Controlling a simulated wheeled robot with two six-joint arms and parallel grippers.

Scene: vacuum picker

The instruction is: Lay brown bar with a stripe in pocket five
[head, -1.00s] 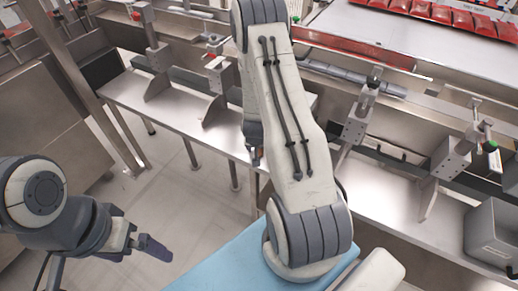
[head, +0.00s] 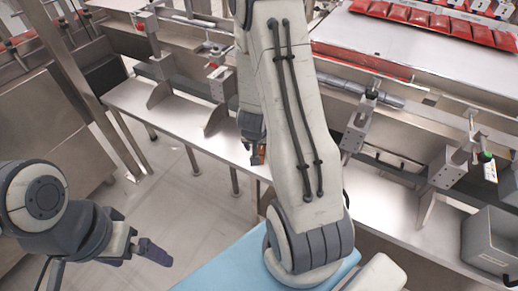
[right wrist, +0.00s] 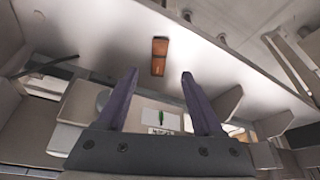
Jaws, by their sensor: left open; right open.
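The brown bar (right wrist: 159,56), with a thin band across its middle, lies on a pale steel surface in the right wrist view. My right gripper (right wrist: 160,75) is open, its two dark fingers pointing toward the bar, with the bar just beyond the tips and between their lines; nothing is held. In the head view my right gripper (head: 252,140) is largely behind my own arm, over the steel ledge, with a small orange-brown patch beside it. My left gripper (head: 150,252) is open and empty at lower left, over the floor. I cannot make out pocket five.
Red packs (head: 440,20) lie in a row on a pale surface at top right. Metal brackets (head: 360,125) stand along the steel ledge (head: 130,98). A grey bin (head: 490,235) stands at right. A blue surface (head: 220,265) lies at the bottom. The floor at left is clear.

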